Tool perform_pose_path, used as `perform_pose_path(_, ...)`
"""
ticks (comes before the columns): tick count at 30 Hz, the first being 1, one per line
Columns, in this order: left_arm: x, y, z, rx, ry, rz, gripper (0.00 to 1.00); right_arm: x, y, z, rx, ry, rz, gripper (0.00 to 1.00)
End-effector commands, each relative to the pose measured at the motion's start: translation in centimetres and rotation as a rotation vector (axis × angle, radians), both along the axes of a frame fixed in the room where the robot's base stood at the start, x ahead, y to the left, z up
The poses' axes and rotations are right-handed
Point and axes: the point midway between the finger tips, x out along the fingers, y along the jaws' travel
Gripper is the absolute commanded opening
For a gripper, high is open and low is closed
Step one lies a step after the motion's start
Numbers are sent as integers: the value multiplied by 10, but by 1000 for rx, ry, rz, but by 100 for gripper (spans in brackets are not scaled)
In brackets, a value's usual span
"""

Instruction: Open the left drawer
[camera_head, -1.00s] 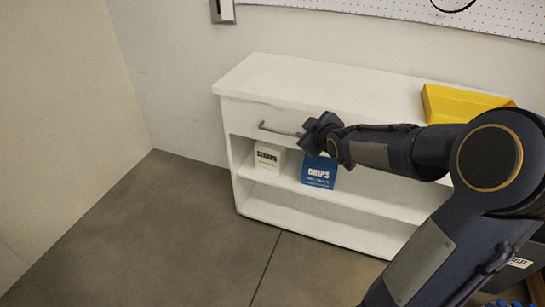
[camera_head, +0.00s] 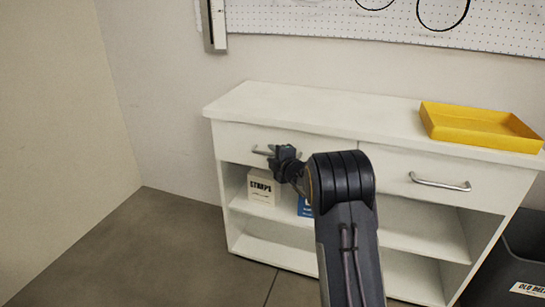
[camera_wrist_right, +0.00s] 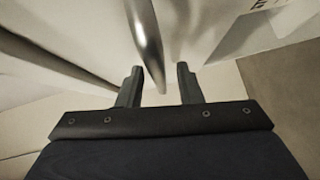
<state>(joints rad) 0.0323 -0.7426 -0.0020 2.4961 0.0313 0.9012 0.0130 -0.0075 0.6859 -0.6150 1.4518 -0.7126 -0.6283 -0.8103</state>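The left drawer (camera_head: 235,141) is the white front at the upper left of the white cabinet, and it looks shut. Its metal bar handle (camera_head: 263,152) shows at its left end; my right gripper hides the rest. My right gripper (camera_head: 276,158) is at the handle. In the right wrist view, the handle (camera_wrist_right: 147,45) runs down between the two fingers of the gripper (camera_wrist_right: 158,80). The fingers are apart, with gaps on both sides of the bar. My left gripper is not in view.
The right drawer (camera_head: 400,174) has its own handle (camera_head: 440,182). A yellow tray (camera_head: 480,128) lies on the cabinet top (camera_head: 330,108). A white box (camera_head: 263,188) and a partly hidden blue box (camera_head: 305,207) stand on the shelf below. A dark bin (camera_head: 515,270) stands at the right.

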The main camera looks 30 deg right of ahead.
Motion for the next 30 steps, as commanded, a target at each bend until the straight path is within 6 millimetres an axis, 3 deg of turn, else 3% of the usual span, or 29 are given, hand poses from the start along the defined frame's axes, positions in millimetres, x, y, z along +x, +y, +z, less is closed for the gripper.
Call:
perform_pose_path(10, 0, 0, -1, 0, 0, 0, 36, 5, -1, -1, 1, 1, -1, 32)
perform_pose_path(18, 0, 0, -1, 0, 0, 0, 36, 5, 0, -1, 1, 1, -1, 0)
perform_pose_path(30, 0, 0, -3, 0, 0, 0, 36, 4, 1, -2, 2, 1, -1, 0)
